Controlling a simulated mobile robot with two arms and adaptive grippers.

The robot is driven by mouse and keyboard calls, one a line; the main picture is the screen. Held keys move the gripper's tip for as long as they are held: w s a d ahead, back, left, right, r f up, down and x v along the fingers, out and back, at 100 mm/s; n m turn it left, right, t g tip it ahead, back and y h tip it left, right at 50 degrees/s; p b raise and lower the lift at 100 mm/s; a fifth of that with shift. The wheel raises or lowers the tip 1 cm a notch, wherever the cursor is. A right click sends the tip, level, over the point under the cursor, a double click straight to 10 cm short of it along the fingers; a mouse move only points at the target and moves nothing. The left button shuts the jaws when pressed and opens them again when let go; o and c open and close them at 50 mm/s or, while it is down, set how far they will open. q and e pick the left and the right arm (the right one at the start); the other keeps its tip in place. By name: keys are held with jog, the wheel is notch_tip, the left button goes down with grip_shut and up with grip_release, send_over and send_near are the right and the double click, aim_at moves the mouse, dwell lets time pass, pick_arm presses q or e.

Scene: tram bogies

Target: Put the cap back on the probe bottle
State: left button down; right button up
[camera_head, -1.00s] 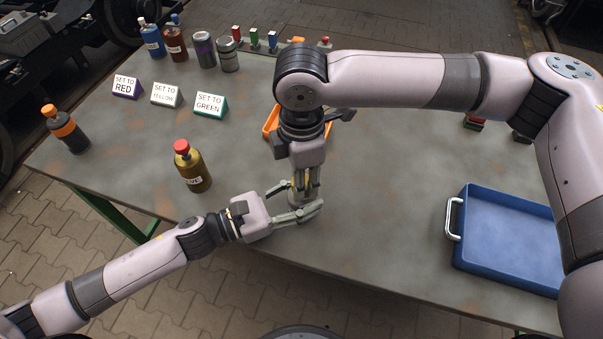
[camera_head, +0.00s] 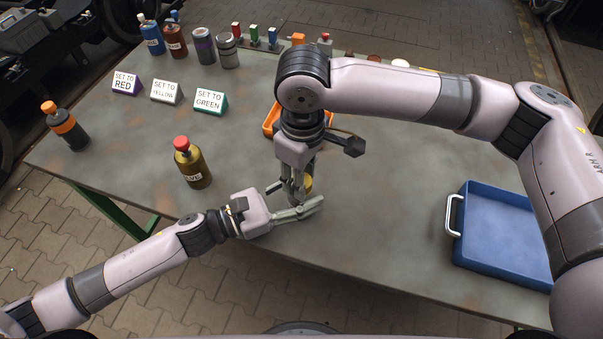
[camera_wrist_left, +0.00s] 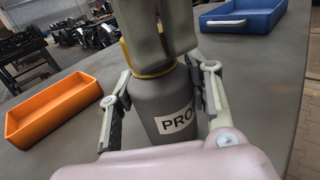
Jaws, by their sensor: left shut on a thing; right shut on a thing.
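The probe bottle (camera_wrist_left: 165,100) is grey with a yellow band at its shoulder and a white label reading "PRO", the rest cut off. It stands upright on the table near the front edge. My left gripper (camera_head: 298,208) is shut around its body, a finger on each side in the left wrist view. My right gripper (camera_head: 297,194) points down directly over the bottle, shut on the cap. Its fingers (camera_wrist_left: 165,30) cover the bottle's top in the left wrist view, hiding the cap and neck; I cannot tell how the cap sits.
An orange tray (camera_wrist_left: 50,108) lies behind the grippers. A blue tray (camera_head: 500,240) is at right. A yellow bottle with a red cap (camera_head: 192,165) stands left of the grippers. Several bottles, sign blocks and an orange-banded bottle (camera_head: 66,127) stand farther left and back.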

jog(key=m, duration=1.8)
pick_arm(q)
jog(key=shift+f, duration=0.1)
pick_arm(e)
jog(key=m, duration=0.7)
jog(key=o, duration=0.8)
jog(key=shift+f, duration=0.1)
